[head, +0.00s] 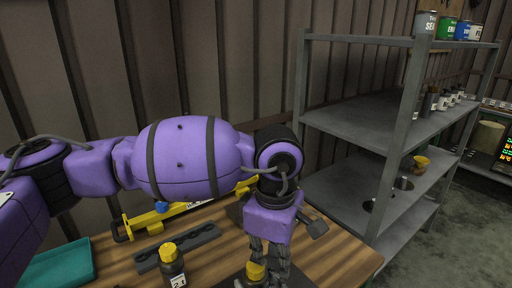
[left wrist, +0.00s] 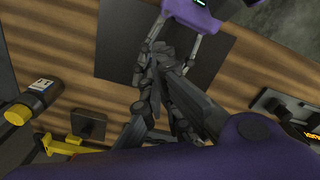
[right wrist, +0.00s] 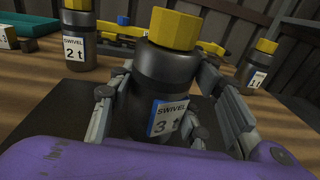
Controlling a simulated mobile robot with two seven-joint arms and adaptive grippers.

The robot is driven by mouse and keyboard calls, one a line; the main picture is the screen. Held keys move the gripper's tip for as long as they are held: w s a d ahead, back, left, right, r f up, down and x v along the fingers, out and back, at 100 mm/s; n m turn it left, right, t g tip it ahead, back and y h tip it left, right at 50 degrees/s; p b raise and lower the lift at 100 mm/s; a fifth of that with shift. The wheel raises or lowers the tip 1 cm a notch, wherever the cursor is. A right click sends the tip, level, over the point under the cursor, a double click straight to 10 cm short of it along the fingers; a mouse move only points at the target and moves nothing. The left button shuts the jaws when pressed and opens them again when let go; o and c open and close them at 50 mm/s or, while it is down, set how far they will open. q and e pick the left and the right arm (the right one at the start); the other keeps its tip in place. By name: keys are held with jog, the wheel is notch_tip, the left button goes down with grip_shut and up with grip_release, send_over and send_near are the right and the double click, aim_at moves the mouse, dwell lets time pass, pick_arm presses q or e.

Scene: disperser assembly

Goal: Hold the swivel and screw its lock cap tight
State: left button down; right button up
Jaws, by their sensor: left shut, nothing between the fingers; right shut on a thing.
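The swivel (right wrist: 165,90) is a dark bottle-like body labelled "SWIVEL 3 t", upright in the right wrist view. Its yellow lock cap (right wrist: 173,29) sits on top; I cannot tell how tight it is. My right gripper (right wrist: 158,85) is shut around the body, fingers on both sides. A yellow cap (head: 256,271) also shows in the head view beside the fingers of my left gripper (head: 270,262). In the left wrist view my left gripper (left wrist: 152,78) is shut and empty, close to my right gripper (left wrist: 175,50). Its fingers hide the swivel there.
A swivel labelled "2 t" (head: 172,265) stands left on the wooden table, and another capped bottle (right wrist: 262,65) stands right. A dark mat (left wrist: 115,40) lies under the grippers. A grey holder (head: 178,247) and yellow tool (head: 150,220) lie behind. Grey shelves (head: 365,120) stand right.

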pick_arm(q)
notch_tip(320, 180, up, 3)
jog(key=shift+r, duration=0.1)
dwell(0.3)
jog(key=m, duration=0.6)
send_over(260, 286)
jog(key=d, duration=0.2)
notch_tip(260, 286, down, 6)
jog(key=shift+w+a, duration=0.1)
jog(key=shift+a, duration=0.2)
jog(key=shift+f, duration=0.25)
jog(key=shift+w+a, duration=0.15)
jog(key=shift+a, duration=0.05)
jog(key=shift+s+a, duration=0.25)
jog(key=shift+a, duration=0.3)
dwell(0.4)
